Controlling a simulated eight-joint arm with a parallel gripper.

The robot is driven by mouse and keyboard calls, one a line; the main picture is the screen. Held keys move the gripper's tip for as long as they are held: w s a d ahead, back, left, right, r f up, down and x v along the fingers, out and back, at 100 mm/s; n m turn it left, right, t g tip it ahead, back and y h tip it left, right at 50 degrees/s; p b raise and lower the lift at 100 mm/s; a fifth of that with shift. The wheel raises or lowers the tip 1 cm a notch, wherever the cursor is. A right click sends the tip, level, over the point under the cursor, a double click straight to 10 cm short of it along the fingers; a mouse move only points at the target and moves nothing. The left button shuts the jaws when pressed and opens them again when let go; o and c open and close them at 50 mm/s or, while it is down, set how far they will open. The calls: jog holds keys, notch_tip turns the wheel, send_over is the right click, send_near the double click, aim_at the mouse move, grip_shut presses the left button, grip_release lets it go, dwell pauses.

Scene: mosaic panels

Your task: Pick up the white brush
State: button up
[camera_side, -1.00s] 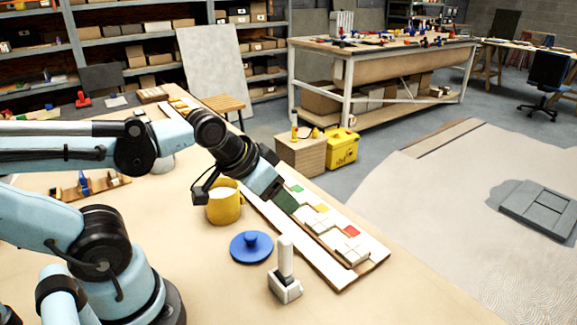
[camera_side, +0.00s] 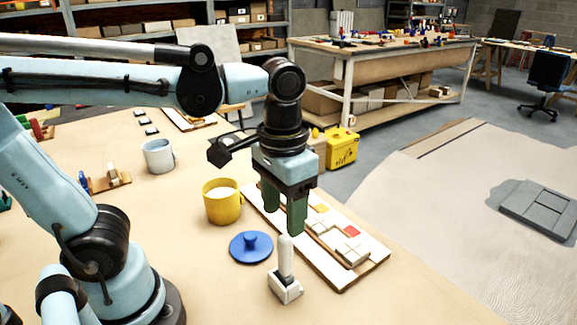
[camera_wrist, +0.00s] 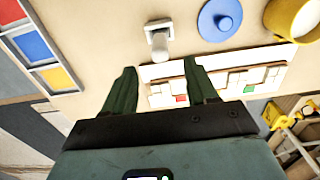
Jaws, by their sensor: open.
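The white brush (camera_side: 285,272) stands upright on the table in the side view, its handle up and its wider grey-white base down. In the wrist view the brush (camera_wrist: 158,40) is at the top, just beyond the fingertips and between their lines. In the side view the fingertips are close to the top of the handle. In the wrist view my gripper (camera_wrist: 160,68) is also open and empty.
A blue lid (camera_side: 251,247) with a knob lies left of the brush, and a yellow mug (camera_side: 222,203) stands behind it. A mosaic panel (camera_side: 372,268) with tiles lies to the right. A grey mug (camera_side: 158,156) is farther back. The table front is clear.

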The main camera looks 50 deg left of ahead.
aim_at(285, 237)
jog(key=shift+w+f, duration=0.15)
jog(key=shift+f, duration=4.5)
jog(key=c, duration=1.1)
jog(key=shift+o, duration=0.2)
jog(key=shift+r, duration=0.2)
jog(key=shift+r, duration=0.8)
jog(key=r, duration=0.2)
jog(key=shift+s+d+r, duration=0.35)
jog(key=s+d+r, duration=0.6)
jog(key=s+d, duration=0.1)
jog(key=s, duration=0.1)
jog(key=shift+r, duration=0.2)
